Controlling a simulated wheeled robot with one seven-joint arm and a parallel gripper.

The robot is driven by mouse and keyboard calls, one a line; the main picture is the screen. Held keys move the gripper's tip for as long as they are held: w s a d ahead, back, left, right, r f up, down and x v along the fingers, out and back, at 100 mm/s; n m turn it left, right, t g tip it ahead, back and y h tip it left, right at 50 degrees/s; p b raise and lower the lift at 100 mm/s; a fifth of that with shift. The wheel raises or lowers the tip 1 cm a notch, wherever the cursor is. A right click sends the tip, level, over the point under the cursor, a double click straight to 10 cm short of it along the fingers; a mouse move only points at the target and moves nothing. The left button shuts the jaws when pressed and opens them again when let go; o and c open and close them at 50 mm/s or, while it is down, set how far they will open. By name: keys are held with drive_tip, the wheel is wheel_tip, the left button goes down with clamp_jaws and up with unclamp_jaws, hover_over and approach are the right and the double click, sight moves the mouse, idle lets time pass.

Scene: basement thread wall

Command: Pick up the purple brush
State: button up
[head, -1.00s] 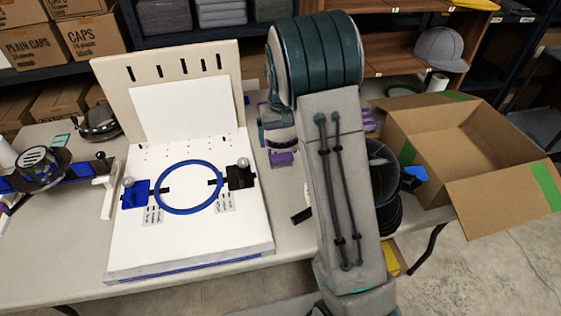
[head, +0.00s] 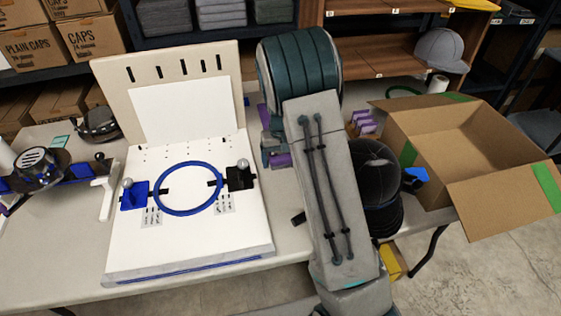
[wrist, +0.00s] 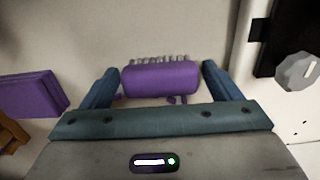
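The purple brush (wrist: 160,77) lies on the table in the wrist view, a rounded purple body with a row of pale bristles along its far edge. My gripper (wrist: 158,70) is open, with one blue finger on each side of the brush and gaps between. I cannot tell the height of the fingertips over the table. In the head view, a purple piece that looks like the brush (head: 280,160) shows low beside my gripper, right of the white hoop board. My arm hides much of that spot.
The white board with a blue hoop (head: 190,240) stands close on the left. Dark caps (head: 376,175) are stacked right of my arm, with purple boxes (head: 363,122) behind them. An open cardboard box (head: 440,140) stands at the right. A purple box (wrist: 30,93) also shows in the wrist view.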

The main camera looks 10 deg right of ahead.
drive_tip(key=c, duration=0.7)
drive_tip(key=shift+r, duration=0.55)
drive_tip(key=r, duration=0.2)
drive_tip(key=d+r, duration=0.1)
drive_tip(key=shift+r, duration=0.4)
drive_tip(key=s+d+r, duration=0.1)
drive_tip(key=d+r, duration=0.5)
drive_tip(key=d, duration=0.4)
drive_tip(key=shift+s+d+p, duration=0.3)
drive_tip(key=shift+s+p, duration=0.05)
drive_tip(key=shift+s, duration=0.05)
drive_tip(key=shift+r, duration=0.1)
